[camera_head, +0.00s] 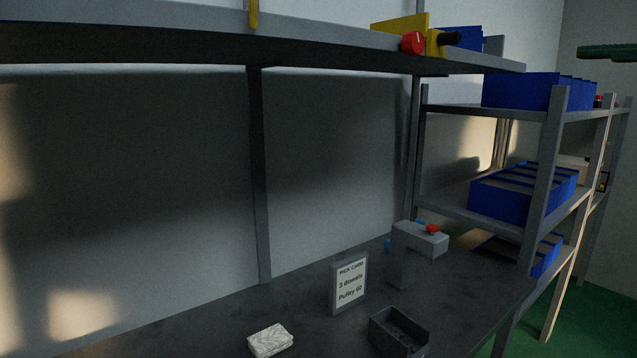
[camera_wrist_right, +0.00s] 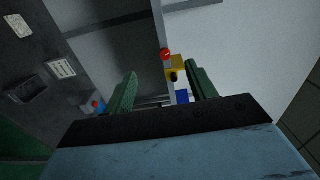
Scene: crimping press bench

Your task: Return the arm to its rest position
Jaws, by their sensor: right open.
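My right gripper (camera_wrist_right: 161,70) shows in the right wrist view with its two green fingers apart and nothing between them. Beyond the fingers, well away, are a red knob (camera_wrist_right: 166,54) and a yellow block (camera_wrist_right: 177,66) on the upper shelf. In the head view, a green piece (camera_head: 607,52) at the top right edge looks like part of my right gripper's fingers, raised in front of the shelving side. My left gripper is not in view.
The dark bench holds a pick card (camera_head: 349,284), a grey press (camera_head: 419,240) with a red top, a dark bin (camera_head: 398,330) and a whitish block (camera_head: 270,340). An overhead shelf (camera_head: 180,38) spans above. A rack with blue bins (camera_head: 522,190) stands right.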

